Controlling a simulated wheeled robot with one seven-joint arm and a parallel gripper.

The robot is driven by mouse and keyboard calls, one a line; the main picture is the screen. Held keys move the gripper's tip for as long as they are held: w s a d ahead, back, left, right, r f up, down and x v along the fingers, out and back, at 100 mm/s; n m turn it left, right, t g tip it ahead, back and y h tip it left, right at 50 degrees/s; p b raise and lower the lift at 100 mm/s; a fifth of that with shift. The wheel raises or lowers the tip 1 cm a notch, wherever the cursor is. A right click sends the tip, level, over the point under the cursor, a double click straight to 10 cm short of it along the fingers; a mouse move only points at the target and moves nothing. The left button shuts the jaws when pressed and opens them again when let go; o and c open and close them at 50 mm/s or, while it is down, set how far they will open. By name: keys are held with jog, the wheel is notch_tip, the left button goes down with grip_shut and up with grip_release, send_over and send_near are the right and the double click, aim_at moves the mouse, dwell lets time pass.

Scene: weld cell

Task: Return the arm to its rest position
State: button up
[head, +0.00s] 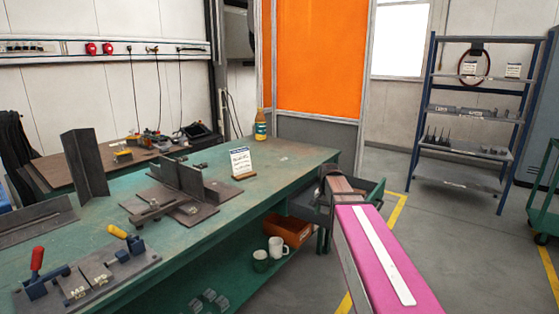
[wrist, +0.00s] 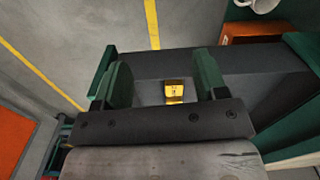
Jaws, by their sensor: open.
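My arm, with a pink and white link, reaches forward in the head view to an open drawer (head: 373,190) at the right end of the green workbench.
The workbench (head: 285,160) stands left of my arm, bearing dark steel fixtures (head: 180,185), a sign (head: 241,162) and a bottle (head: 261,125). An orange-brown box (head: 287,230) and mugs (head: 278,248) sit on its lower shelf. A blue shelf rack (head: 460,147) stands right, beyond open floor.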

jog(key=s+f+n, duration=0.6)
jog(key=s+f, duration=0.9)
jog(key=s, duration=0.3)
jog(key=shift+s+f, duration=0.2)
jog(key=shift+s, duration=0.15)
